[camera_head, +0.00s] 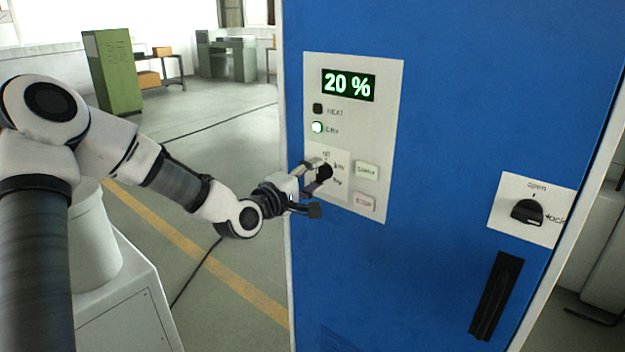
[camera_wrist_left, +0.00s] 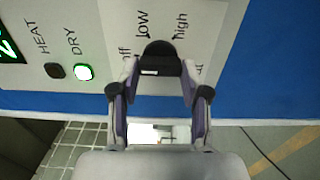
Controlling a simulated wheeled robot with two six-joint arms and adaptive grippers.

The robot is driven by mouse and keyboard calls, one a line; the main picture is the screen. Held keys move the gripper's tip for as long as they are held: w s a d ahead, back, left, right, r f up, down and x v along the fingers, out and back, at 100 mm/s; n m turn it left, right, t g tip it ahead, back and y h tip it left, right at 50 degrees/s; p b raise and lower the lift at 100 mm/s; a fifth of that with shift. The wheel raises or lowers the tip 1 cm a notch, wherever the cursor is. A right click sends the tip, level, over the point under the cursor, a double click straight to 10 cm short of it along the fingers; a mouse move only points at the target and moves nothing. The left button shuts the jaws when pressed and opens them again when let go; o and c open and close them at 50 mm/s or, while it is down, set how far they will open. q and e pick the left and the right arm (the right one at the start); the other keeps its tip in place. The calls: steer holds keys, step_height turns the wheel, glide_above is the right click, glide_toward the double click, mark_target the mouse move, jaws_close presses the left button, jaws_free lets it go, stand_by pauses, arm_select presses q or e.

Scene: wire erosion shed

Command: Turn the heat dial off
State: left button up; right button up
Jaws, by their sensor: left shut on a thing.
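The heat dial is a black knob (camera_head: 324,172) on the white control panel (camera_head: 388,100) of the blue cabinet. In the left wrist view the dial (camera_wrist_left: 160,60) shows between my fingertips, with the words "off", "low" and "high" printed around it. A white mark on the dial shows on its side toward my gripper. My left gripper (camera_head: 312,178) is shut on the dial, one finger on either side; the fingers also show in the left wrist view (camera_wrist_left: 158,82). The lamp beside "DRY" (camera_wrist_left: 84,72) glows green; the "HEAT" lamp (camera_wrist_left: 54,71) is dark. My right gripper is out of view.
Two labelled buttons (camera_head: 366,171) sit right of the dial. A black open/lock knob (camera_head: 527,211) and a black door handle (camera_head: 496,296) are farther right on the blue cabinet (camera_head: 450,80). A green cabinet (camera_head: 112,70) stands far back on the left. The floor between is open.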

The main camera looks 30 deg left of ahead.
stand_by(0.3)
arm_select(q)
steer(key=o, duration=1.1)
steer(key=shift+w, duration=0.1)
steer(key=shift+o, duration=0.2)
